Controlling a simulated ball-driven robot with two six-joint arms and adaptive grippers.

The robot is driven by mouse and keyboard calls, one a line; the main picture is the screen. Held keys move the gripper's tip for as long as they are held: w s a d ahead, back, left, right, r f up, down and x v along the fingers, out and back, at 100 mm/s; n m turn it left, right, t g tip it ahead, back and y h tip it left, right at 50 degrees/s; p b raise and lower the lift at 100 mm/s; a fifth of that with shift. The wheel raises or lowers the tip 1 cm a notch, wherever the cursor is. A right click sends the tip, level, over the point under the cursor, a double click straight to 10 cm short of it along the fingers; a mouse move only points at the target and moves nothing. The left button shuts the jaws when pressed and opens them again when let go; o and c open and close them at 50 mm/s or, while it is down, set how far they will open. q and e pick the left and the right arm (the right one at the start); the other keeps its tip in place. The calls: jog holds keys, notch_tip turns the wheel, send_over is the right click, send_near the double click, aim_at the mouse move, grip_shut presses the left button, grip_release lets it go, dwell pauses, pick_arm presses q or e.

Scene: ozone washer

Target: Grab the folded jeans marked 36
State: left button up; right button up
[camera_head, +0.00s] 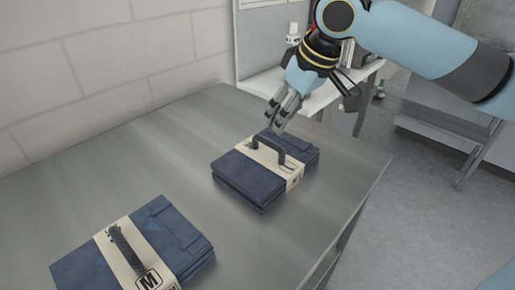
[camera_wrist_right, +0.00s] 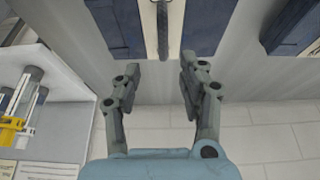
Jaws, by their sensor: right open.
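A dark blue folded jeans bundle (camera_head: 231,177) with a cream band and a dark handle (camera_head: 281,150) lies on the grey metal table. The print on its band is too small to read, so I cannot confirm a 36. A second folded jeans bundle (camera_head: 84,269) at the lower left has a band marked M. My right gripper (camera_head: 280,117) is open and empty, just behind and above the handle of the middle bundle. In the right wrist view the open fingers (camera_wrist_right: 160,70) point toward that bundle (camera_wrist_right: 113,28) and its handle (camera_wrist_right: 162,30). My left gripper is not in view.
The metal table (camera_head: 130,165) has bare room around both bundles. A block wall (camera_head: 100,50) runs along the left. A white bench (camera_head: 320,98) with items on it stands behind the table. In the right wrist view, yellow-handled items (camera_wrist_right: 15,123) show at the left.

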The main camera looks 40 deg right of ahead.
aim_at(268, 140)
jog(key=x, duration=0.3)
jog(key=shift+s+a+f, duration=0.15)
jog(key=shift+f, duration=0.3)
jog(key=shift+w+f, duration=0.25)
jog(key=x, duration=0.5)
jog(key=shift+w+a, duration=0.1)
jog(key=shift+w, duration=0.2)
jog(key=shift+s, duration=0.1)
jog(key=shift+c, duration=1.4)
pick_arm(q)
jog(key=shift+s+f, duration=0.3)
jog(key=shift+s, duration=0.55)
pick_arm(e)
grip_shut()
